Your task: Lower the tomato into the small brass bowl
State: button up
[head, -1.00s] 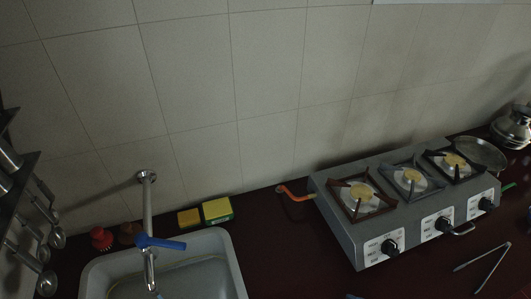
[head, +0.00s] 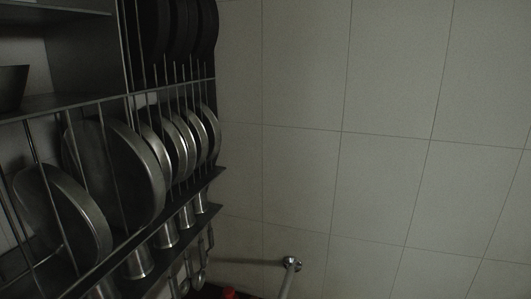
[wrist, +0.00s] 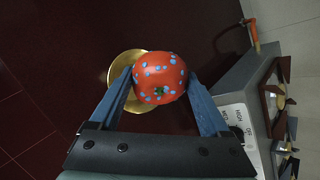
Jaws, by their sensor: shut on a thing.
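The tomato (wrist: 160,68) is red with blue spots and a small green stem patch, near the middle of the wrist view. My gripper (wrist: 160,77) has its two blue fingers shut on the tomato, one on each side. The small brass bowl (wrist: 121,68) shows behind the tomato, its rim standing out to the left. The tomato hides most of the bowl's inside and its right part. I cannot tell how far the tomato is above the bowl. The head view shows none of these.
A grey stove (wrist: 240,88) with knobs stands close to the right finger, with an orange hose (wrist: 254,35) beyond it. The dark red counter (wrist: 70,60) is bare around the bowl. In the head view, a metal rack (head: 112,218) with plates stands left, beside a tiled wall (head: 380,130).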

jog(key=shift+f+b, duration=1.5)
jog(key=shift+f, duration=0.65)
dwell(0.7)
jog(key=o, duration=1.3)
